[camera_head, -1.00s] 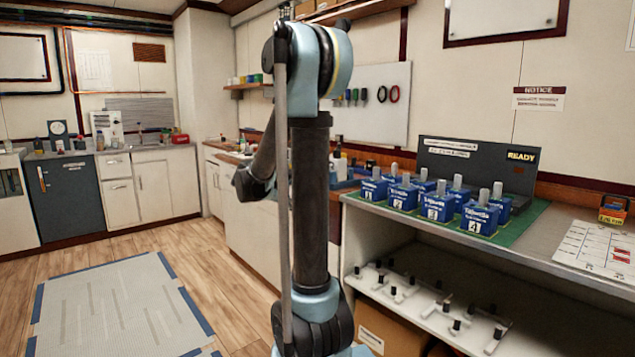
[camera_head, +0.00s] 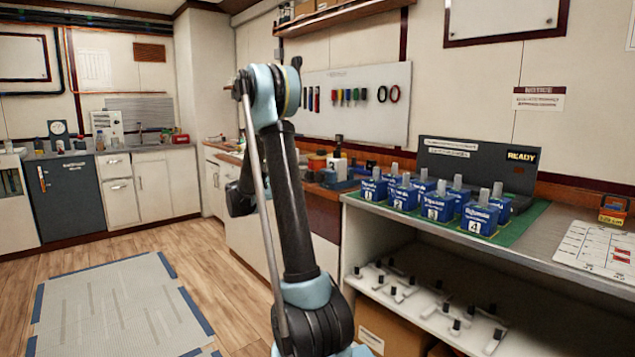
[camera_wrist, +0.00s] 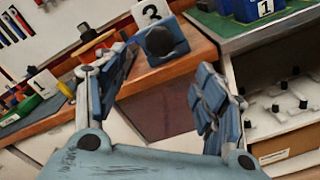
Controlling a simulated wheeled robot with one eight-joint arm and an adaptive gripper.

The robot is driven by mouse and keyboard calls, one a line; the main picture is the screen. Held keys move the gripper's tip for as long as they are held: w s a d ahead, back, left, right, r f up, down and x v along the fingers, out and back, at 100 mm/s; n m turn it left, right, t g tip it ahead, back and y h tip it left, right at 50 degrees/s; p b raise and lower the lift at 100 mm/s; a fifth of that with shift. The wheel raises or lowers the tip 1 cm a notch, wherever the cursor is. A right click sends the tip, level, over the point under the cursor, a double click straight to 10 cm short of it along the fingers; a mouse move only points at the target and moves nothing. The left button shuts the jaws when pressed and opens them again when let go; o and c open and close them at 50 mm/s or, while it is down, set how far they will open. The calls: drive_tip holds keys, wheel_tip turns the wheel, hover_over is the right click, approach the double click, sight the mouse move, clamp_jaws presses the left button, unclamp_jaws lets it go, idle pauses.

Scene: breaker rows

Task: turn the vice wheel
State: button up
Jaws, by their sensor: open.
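A blue block-like body with a round black knob facing my camera stands at the bench edge in the wrist view; I take it to be the vice (camera_wrist: 177,33) and its wheel (camera_wrist: 158,41). A blue shape, likely the same vice (camera_head: 340,181), shows small behind my arm in the head view. My gripper (camera_wrist: 166,72) is open and empty, with one finger on each side of the picture. The wheel appears between and beyond the fingertips, apart from them. In the head view my gripper cannot be made out behind the arm.
Blue numbered boxes (camera_head: 436,206) stand on a green mat to the right. A shelf below holds several black-knobbed handles (camera_head: 440,307).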

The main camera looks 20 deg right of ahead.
sight(318, 178)
drive_tip(key=x, duration=1.4)
drive_tip(key=shift+w+d+f, duration=0.1)
drive_tip(key=shift+d, duration=0.2)
drive_tip(key=c, duration=1.1)
